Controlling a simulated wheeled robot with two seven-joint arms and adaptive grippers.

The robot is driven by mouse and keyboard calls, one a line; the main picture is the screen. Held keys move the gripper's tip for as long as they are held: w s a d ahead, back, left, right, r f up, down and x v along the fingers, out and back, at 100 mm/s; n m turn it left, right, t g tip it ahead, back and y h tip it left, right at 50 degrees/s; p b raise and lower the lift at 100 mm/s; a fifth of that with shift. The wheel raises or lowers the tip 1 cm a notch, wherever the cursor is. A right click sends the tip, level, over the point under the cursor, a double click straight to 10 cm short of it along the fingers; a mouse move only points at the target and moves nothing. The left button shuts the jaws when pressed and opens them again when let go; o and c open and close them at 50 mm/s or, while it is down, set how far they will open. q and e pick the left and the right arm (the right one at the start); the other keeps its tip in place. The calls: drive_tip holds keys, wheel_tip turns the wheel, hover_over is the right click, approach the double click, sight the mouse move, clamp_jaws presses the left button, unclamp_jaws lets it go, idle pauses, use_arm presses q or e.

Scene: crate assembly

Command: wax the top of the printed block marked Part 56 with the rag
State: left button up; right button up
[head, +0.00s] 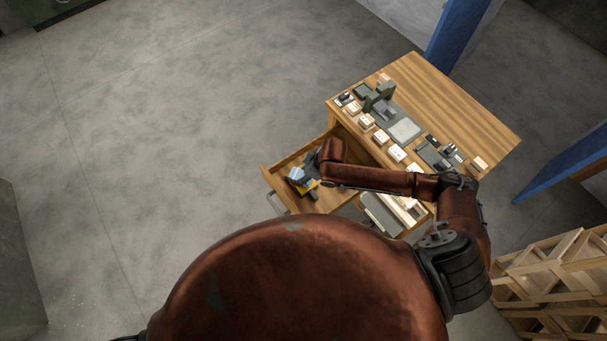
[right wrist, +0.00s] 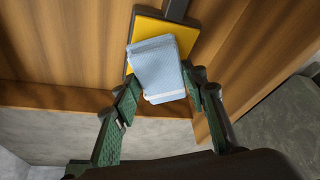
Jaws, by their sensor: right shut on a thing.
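A light blue folded rag (right wrist: 158,68) is between the two green fingers of my right gripper (right wrist: 162,88), which is shut on it. Behind the rag lies a yellow flat thing (right wrist: 146,28) with a dark bar. In the head view the rag (head: 296,174) is at the open drawer (head: 268,178), beside my right gripper (head: 306,182). Several small blocks with white printed labels (head: 381,137) stand in a row on the table. The labels are too small to read, so I cannot tell which is Part 56. My left gripper is not in view.
The wooden table (head: 460,100) also bears dark green fixtures (head: 378,97) and a grey plate (head: 405,130). Its right-hand far strip is bare. My right arm passes over the table's near edge. Wooden crates (head: 550,265) stand at lower right, and blue posts (head: 458,35) stand behind.

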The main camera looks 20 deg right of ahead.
drive_tip(key=shift+f, duration=0.5)
idle(0.3)
drive_tip(key=shift+s+f+p, duration=0.1)
drive_tip(key=shift+f+p, duration=0.05)
drive_tip(key=shift+p, duration=0.15)
idle(2.1)
wheel_tip(320, 180, up, 7)
drive_tip(key=p, duration=0.8)
idle(0.8)
